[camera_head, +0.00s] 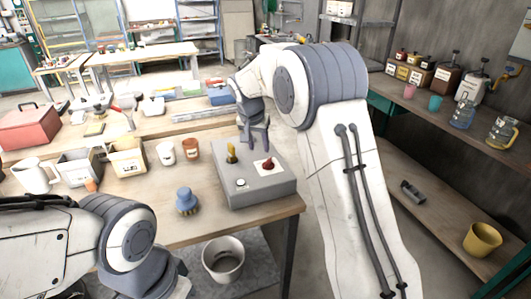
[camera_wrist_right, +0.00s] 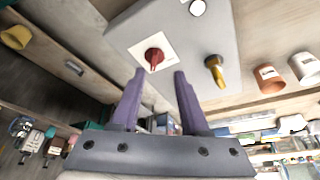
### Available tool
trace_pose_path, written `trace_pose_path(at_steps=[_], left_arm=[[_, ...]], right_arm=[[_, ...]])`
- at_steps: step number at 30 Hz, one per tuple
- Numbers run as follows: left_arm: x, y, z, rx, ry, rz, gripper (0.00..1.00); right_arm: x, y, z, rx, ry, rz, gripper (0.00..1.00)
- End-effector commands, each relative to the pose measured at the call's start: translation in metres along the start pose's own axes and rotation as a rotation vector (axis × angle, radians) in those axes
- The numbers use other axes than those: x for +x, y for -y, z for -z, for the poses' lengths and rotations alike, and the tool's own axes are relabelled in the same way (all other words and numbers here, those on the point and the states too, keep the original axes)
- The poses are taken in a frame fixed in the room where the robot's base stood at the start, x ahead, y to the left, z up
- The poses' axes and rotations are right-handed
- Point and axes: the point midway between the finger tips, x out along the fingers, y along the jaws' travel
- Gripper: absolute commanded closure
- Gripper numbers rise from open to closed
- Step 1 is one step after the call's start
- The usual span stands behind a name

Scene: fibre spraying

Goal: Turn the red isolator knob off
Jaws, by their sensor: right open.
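The red isolator knob (camera_head: 268,163) sits on a white square plate on the top of a grey control box (camera_head: 262,190) at the table's right end. In the right wrist view the red knob (camera_wrist_right: 153,56) lies just beyond and between my fingertips. My right gripper (camera_head: 256,148) is open and empty, above the back of the box. In the wrist view its purple fingers (camera_wrist_right: 159,74) point toward the knob, and I see no contact. A yellow-handled lever (camera_head: 232,153) and a white round button (camera_head: 240,184) are also on the box. My left gripper is out of view.
A blue-topped brush (camera_head: 186,201) stands left of the box. White (camera_head: 166,151) and brown (camera_head: 191,149) cups stand behind it, with bins (camera_head: 128,160) further left. A bucket (camera_head: 223,258) is below the table edge. A side shelf (camera_head: 435,185) stands at right.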

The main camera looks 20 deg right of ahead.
Motion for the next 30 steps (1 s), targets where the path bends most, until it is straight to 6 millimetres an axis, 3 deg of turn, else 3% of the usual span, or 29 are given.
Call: trace_pose_path(at_steps=[1, 5, 21, 30], left_arm=[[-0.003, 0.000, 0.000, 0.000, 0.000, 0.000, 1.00], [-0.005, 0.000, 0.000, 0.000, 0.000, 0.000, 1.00], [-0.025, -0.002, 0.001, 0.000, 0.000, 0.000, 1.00], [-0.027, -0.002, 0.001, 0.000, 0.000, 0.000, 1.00]], right_arm=[[0.006, -0.005, 0.013, 0.035, -0.011, -0.010, 0.55], [0.017, -0.010, 0.026, 0.074, -0.024, -0.019, 0.55], [0.102, -0.010, 0.027, 0.071, -0.023, -0.018, 0.55], [0.116, -0.010, 0.027, 0.071, -0.025, -0.016, 0.55]])
